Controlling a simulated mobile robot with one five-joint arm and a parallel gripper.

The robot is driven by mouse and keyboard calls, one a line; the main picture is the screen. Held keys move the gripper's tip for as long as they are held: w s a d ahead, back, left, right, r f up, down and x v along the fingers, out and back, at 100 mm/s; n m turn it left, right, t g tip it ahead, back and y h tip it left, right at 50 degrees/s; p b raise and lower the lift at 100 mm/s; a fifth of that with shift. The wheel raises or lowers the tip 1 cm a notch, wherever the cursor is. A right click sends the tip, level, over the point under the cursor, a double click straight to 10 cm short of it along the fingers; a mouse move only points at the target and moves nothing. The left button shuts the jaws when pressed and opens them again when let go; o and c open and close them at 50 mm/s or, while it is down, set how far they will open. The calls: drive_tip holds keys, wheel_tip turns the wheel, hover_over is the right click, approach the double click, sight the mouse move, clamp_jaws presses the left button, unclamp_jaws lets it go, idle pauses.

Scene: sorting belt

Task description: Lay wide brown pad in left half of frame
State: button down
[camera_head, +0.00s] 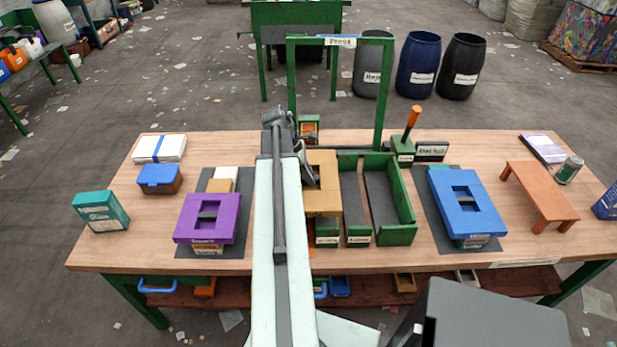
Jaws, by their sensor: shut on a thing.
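The wide brown pad (324,196) is a flat tan block to the right of my arm, its left part hidden behind the arm. My gripper (309,172) is shut on it; the fingertips are partly hidden. The green frame (404,233) stands in the middle of the table, with dark floor strips and small labels on its front. The pad is over or beside the frame's left side, and I cannot tell whether it touches the frame or is held above it.
A purple block (187,220) on a dark mat is left of my arm; a blue block (488,220) on another mat is right of the frame. A green press arch (384,95) and an orange-handled lever (412,119) stand behind. An orange-brown stand (538,190) is far right.

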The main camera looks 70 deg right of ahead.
wheel_tip(320, 180, down, 7)
drive_tip(key=b, duration=0.7)
drive_tip(key=shift+f, duration=0.15)
drive_tip(key=shift+f+b, duration=0.15)
drive_tip(key=shift+b, duration=0.15)
drive_tip(key=shift+f+b, duration=0.55)
drive_tip(key=c, duration=1.2)
unclamp_jaws()
drive_tip(key=shift+r, duration=0.1)
drive_tip(key=p+v, duration=0.7)
drive_tip(key=v, duration=0.1)
drive_tip(key=shift+s+p, duration=0.1)
drive_tip(key=shift+p, duration=0.2)
